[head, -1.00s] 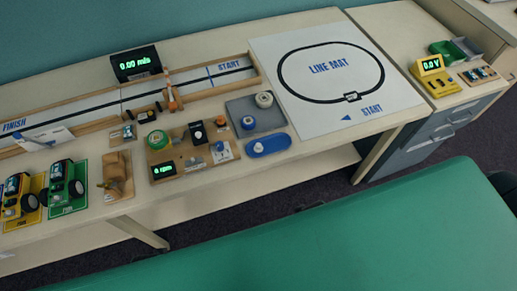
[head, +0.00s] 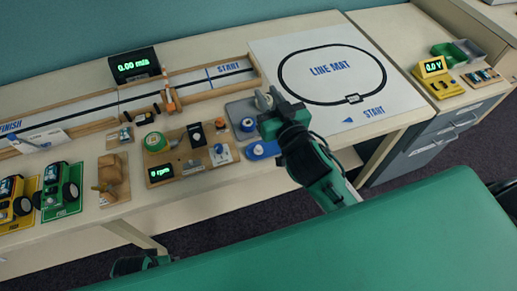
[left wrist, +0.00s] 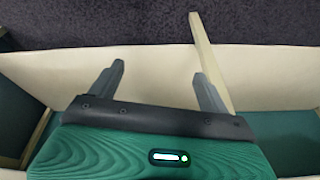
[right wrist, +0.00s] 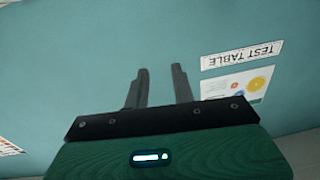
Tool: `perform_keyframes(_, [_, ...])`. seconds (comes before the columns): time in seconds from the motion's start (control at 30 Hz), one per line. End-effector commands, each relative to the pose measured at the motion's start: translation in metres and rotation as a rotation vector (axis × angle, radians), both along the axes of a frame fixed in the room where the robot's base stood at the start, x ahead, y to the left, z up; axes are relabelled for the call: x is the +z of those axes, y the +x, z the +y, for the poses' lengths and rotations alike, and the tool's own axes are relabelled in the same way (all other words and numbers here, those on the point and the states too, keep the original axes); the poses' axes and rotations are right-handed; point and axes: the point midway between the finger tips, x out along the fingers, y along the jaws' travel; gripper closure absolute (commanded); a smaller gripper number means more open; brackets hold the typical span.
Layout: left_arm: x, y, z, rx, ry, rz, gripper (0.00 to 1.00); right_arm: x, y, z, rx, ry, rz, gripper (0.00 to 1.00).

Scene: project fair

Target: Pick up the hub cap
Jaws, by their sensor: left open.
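A grey tray (head: 238,108) on the bench holds small round parts, including a blue-topped one (head: 248,125). Beside it is a blue plate (head: 263,150) with a pale round piece on it. I cannot tell which of these parts is the hub cap. My right gripper (head: 264,101) is over the tray's right side and hides part of it. In the right wrist view its fingers (right wrist: 161,88) are apart with nothing between them. My left gripper (left wrist: 160,82) is open and empty in the left wrist view, with pale furniture and dark floor beyond.
The line mat (head: 390,95) lies right of the tray. The rpm board (head: 190,155) and a brown model (head: 113,180) stand to the left, with green (head: 62,190) and yellow (head: 14,205) cars further left. The wooden track (head: 190,85) runs behind. A green surface (head: 300,245) fills the front.

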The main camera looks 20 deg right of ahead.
Motion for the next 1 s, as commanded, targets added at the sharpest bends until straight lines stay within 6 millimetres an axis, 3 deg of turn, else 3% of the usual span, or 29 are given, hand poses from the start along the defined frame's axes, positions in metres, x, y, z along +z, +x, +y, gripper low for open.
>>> perform_keyframes(0.03, [-0.016, -0.001, 0.0, -0.001, 0.001, 0.009, 0.21, 0.026, 0.008, 0.014, 0.058, 0.007, -0.111, 0.75])
perform_keyframes(0.2, [-0.061, -0.003, 0.0, -0.004, 0.002, 0.022, 0.21, 0.093, 0.006, 0.071, 0.326, 0.022, -0.421, 0.75])
perform_keyframes(0.3, [-0.088, -0.007, 0.001, -0.005, 0.003, 0.031, 0.21, 0.118, -0.008, 0.106, 0.522, 0.0, -0.555, 0.75])
perform_keyframes(0.43, [-0.122, -0.014, 0.002, -0.007, 0.003, 0.04, 0.21, 0.129, -0.032, 0.149, 0.806, -0.07, -0.657, 0.75])
perform_keyframes(0.57, [-0.154, -0.024, 0.004, -0.009, 0.005, 0.052, 0.21, 0.117, -0.056, 0.182, 1.099, -0.189, -0.667, 0.75])
perform_keyframes(0.73, [-0.194, -0.04, 0.006, -0.012, 0.006, 0.065, 0.21, 0.073, -0.076, 0.2, 1.441, -0.419, -0.528, 0.75])
perform_keyframes(0.87, [-0.223, -0.056, 0.009, -0.015, 0.008, 0.076, 0.21, 0.029, -0.075, 0.189, 1.627, -0.638, -0.306, 0.75])
perform_keyframes(1.0, [-0.251, -0.074, 0.012, -0.017, 0.009, 0.087, 0.21, -0.016, -0.058, 0.153, 1.711, -0.892, 0.028, 0.75])
